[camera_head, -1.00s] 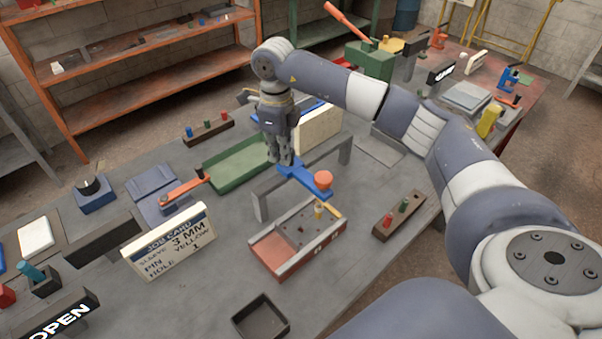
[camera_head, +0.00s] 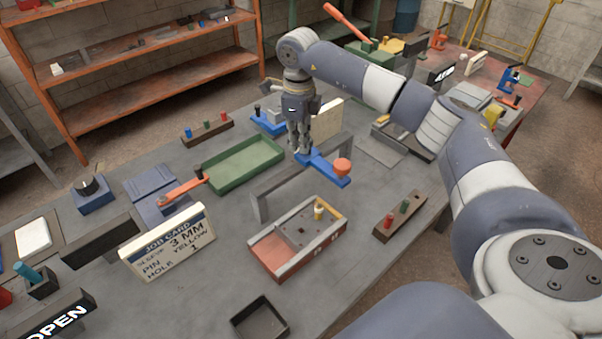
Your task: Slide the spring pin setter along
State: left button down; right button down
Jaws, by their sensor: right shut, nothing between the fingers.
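The spring pin setter looks to be the blue slide (camera_head: 322,170) with an orange round knob (camera_head: 342,165), sitting on a raised grey rail (camera_head: 272,187). My right gripper (camera_head: 302,151) points down, shut and empty, at the far left end of the blue slide. Its fingertips look to be against the slide, but exact contact is hard to see. In front of the rail is a red-sided fixture (camera_head: 268,257) with a grey holed plate (camera_head: 294,237). A yellow pin (camera_head: 318,211) stands upright at the plate's far right. My left gripper is not in view.
A job card (camera_head: 168,243) reading 3 MM, yellow, hole 1 stands at the left. A green tray (camera_head: 238,166) lies behind the rail. A pin rack (camera_head: 399,213) is at the right and an empty dark box (camera_head: 260,318) in front. Bare bench lies between them.

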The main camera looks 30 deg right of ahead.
jog(key=shift+w+d, duration=0.15)
jog(key=shift+d, duration=0.8)
jog(key=shift+w+d, duration=0.1)
jog(key=shift+d, duration=0.8)
jog(key=shift+w+d, duration=0.25)
jog(key=shift+d, duration=1.25)
jog(key=shift+w+d, duration=0.2)
jog(key=shift+d, duration=1.3)
jog(key=shift+a, duration=0.15)
jog(key=shift+s+a, duration=0.1)
jog(key=shift+a, duration=0.55)
notch_tip(320, 180, up, 7)
jog(key=p, duration=0.6)
